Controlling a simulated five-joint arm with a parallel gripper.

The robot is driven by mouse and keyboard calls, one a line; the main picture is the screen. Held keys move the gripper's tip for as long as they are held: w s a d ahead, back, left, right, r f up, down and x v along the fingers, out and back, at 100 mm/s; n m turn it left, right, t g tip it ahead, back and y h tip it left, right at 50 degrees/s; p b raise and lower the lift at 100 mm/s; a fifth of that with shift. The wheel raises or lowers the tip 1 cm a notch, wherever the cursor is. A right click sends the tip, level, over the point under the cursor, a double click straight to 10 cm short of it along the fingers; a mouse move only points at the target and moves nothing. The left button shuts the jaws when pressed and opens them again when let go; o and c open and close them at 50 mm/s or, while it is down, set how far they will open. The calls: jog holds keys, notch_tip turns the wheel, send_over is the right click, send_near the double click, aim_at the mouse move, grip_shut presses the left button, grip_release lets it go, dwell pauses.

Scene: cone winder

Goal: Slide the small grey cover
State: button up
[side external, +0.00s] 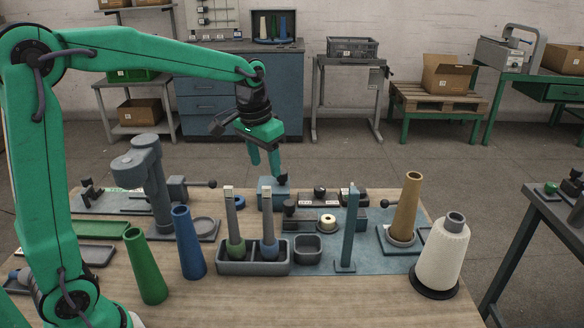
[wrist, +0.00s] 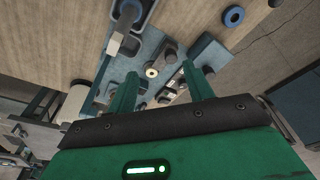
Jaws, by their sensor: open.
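My gripper (side external: 265,168) is open and empty, pointing down at the back of the workbench. It is above a small blue-grey box (side external: 266,196) with a dark knob (side external: 282,180) at its right side. I cannot tell for sure whether this box carries the small grey cover. In the wrist view my gripper (wrist: 159,70) has its fingers wide apart with nothing between them. The blue-grey box (wrist: 208,51) lies beyond the right finger there. A white ring (wrist: 151,72) shows between the fingers, farther off. I see no contact with the box.
A grey tray (side external: 253,268) holds two tall spindles in front. An upright blue-grey post (side external: 348,230) and a tan cone (side external: 407,205) stand right, with a white yarn cone (side external: 443,250). Green (side external: 146,265) and blue (side external: 189,243) cones stand left.

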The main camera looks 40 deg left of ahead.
jog(key=g, duration=0.2)
send_over(289, 203)
jog(key=f, duration=0.8)
jog(key=shift+s+f, duration=0.2)
jog(key=shift+s, duration=0.05)
jog(key=shift+w+f, duration=0.35)
jog(key=shift+f, duration=0.15)
jog(key=shift+f, duration=3.9)
grip_shut()
